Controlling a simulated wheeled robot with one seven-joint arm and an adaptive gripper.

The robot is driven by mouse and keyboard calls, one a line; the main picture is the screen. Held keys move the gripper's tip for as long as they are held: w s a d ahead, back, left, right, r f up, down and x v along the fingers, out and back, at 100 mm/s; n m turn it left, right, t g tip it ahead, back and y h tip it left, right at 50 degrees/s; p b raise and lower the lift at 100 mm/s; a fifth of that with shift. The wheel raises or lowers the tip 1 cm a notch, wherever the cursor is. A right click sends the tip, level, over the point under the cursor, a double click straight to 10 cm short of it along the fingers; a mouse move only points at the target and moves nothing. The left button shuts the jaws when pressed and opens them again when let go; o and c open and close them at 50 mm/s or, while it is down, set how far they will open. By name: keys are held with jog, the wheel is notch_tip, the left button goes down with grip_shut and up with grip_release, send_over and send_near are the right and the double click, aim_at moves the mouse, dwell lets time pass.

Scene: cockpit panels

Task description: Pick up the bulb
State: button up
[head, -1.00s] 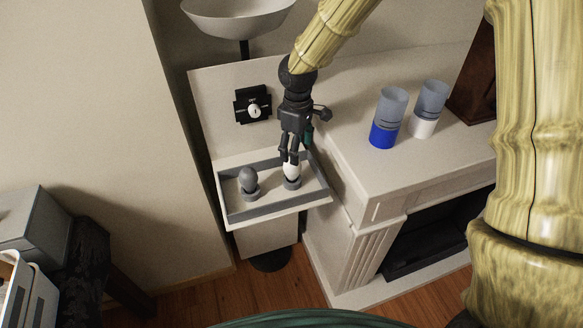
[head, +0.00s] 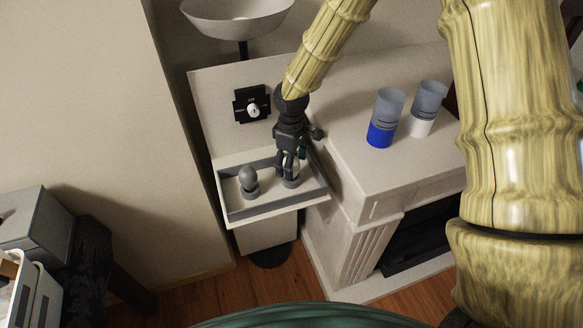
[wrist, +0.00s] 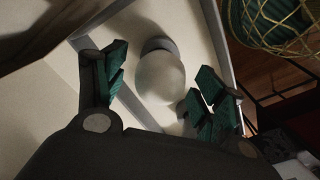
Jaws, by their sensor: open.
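In the wrist view a pale, frosted bulb (wrist: 160,77) stands in a round grey holder (wrist: 158,44) in the tray. My gripper (wrist: 160,85) is open, with its green-padded fingers on either side of the bulb and a gap to each. In the head view my gripper (head: 287,172) reaches down into the right part of the tray.
The tray (head: 262,212) has a low grey wall and juts from a white panel with a black switch unit (head: 252,104). To the right, a mantel (head: 370,175) carries a blue-based cup (head: 385,118) and a white-based cup (head: 427,108). A pale bowl (head: 238,15) stands behind.

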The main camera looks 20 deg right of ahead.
jog(key=c, duration=1.1)
jog(key=shift+o, duration=0.2)
